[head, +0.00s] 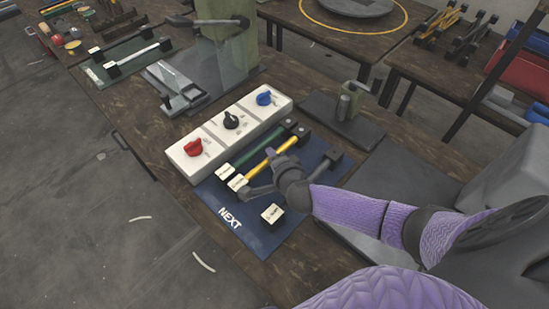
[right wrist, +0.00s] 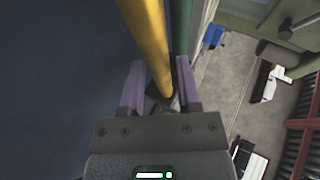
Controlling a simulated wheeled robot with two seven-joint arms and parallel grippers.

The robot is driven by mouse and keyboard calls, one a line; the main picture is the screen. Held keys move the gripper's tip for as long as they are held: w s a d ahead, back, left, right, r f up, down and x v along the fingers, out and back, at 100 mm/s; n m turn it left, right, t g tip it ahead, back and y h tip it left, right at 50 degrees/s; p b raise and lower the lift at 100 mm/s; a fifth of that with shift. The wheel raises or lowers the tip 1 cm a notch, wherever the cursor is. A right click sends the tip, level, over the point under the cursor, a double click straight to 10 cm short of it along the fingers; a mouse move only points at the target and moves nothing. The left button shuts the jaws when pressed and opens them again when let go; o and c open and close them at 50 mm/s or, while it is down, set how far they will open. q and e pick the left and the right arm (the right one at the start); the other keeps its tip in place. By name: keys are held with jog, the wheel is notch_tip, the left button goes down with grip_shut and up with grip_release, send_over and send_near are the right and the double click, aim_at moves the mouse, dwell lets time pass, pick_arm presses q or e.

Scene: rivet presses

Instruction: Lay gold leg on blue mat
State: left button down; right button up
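The blue mat (head: 215,200), marked NEXT, lies on the near bench in the head view. The gold leg (head: 286,145) lies over it, stretched between a white-labelled block (head: 238,182) and a dark block (head: 304,134). My right gripper (head: 257,172) is at the gold leg's near part, its fingers spread. In the right wrist view the gold leg (right wrist: 148,35) runs between the two open fingers (right wrist: 160,85), with a gap at least on the right. I cannot tell whether the left finger touches it. My left gripper is not in view.
A green leg (head: 255,148) lies parallel just beside the gold one. A white box with red, black and blue knobs (head: 229,122) borders the mat.

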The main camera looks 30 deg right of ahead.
jog(key=shift+r, duration=0.1)
jog(key=p+v, duration=0.5)
jog(key=v, duration=0.6)
jog(key=shift+s+r, duration=0.1)
jog(key=shift+r, duration=0.15)
jog(key=shift+s+r+p, duration=0.1)
jog(key=shift+s+p, duration=0.2)
